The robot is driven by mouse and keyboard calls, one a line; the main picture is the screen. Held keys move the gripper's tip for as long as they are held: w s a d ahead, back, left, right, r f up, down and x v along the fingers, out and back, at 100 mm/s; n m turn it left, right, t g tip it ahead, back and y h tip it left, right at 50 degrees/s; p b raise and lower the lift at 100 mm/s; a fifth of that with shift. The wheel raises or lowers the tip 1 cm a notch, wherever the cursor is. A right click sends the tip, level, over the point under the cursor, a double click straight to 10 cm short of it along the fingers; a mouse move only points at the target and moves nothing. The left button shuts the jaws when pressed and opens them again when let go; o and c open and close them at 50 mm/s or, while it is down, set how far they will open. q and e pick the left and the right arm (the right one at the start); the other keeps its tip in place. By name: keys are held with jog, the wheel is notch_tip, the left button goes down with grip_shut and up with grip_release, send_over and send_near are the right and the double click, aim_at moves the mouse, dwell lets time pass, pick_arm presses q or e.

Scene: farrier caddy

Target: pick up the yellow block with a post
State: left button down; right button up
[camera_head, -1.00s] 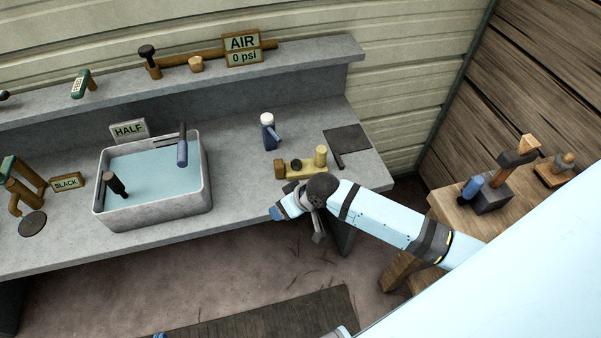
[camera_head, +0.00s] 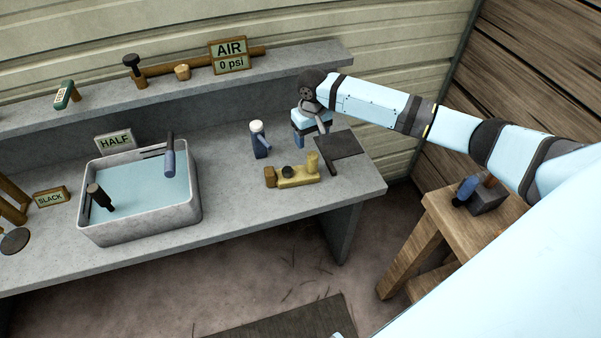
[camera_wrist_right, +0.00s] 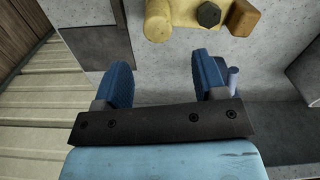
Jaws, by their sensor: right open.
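The yellow block with a post (camera_head: 285,180) lies on the grey bench, its post upright at the right end and a dark knob on top. It also shows at the top edge of the right wrist view (camera_wrist_right: 185,12), partly cut off. My right gripper (camera_head: 298,143) is behind the block, on the wall side, above the bench and apart from it. In the right wrist view its two blue fingers (camera_wrist_right: 160,78) are spread with nothing between them. My left gripper is not in view.
A blue bottle with a white cap (camera_head: 259,142) stands close left of the gripper. A dark flat plate (camera_head: 342,145) lies to the right. A water basin (camera_head: 190,212) stands further left, and a raised shelf (camera_head: 200,88) runs along the back. Bench front beside the block is clear.

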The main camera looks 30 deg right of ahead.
aim_at(312, 154)
notch_tip(312, 154, down, 3)
jog(key=shift+f, duration=0.2)
jog(key=shift+s+f+p, duration=0.2)
jog(key=shift+f, duration=1.15)
jog(key=shift+s+f+p, duration=0.15)
jog(key=shift+s+f, duration=0.05)
jog(key=shift+f, duration=1.15)
jog(key=shift+r, duration=0.1)
grip_shut()
